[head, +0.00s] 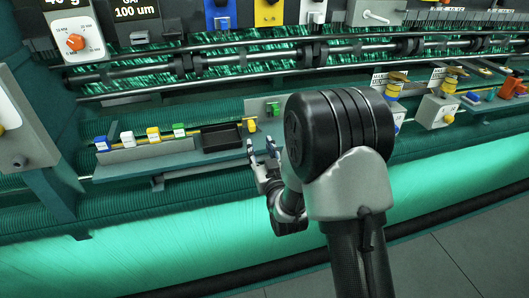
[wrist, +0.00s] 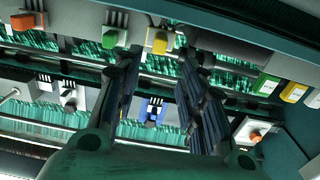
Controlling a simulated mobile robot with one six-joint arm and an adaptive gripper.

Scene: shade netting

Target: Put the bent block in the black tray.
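The black tray (head: 222,137) sits on the grey shelf of the machine, left of my gripper in the head view. In the wrist view a dark shape behind one finger may be the tray. A small yellow piece (head: 249,125) stands just right of the tray and looks like the bent block, though its bend is too small to make out. It also shows in the wrist view (wrist: 160,41), beyond the gap between my fingers. My gripper (head: 264,150) is open and empty, in front of the shelf and apart from the piece. In the wrist view its fingers (wrist: 165,80) are wide apart.
Blue, white, yellow (head: 153,134) and green (head: 179,130) blocks stand in a row left of the tray. A grey box with a green button (head: 273,108) is behind the yellow piece. Rollers run above the shelf. Small boxes and an orange-red object (head: 512,88) are far right.

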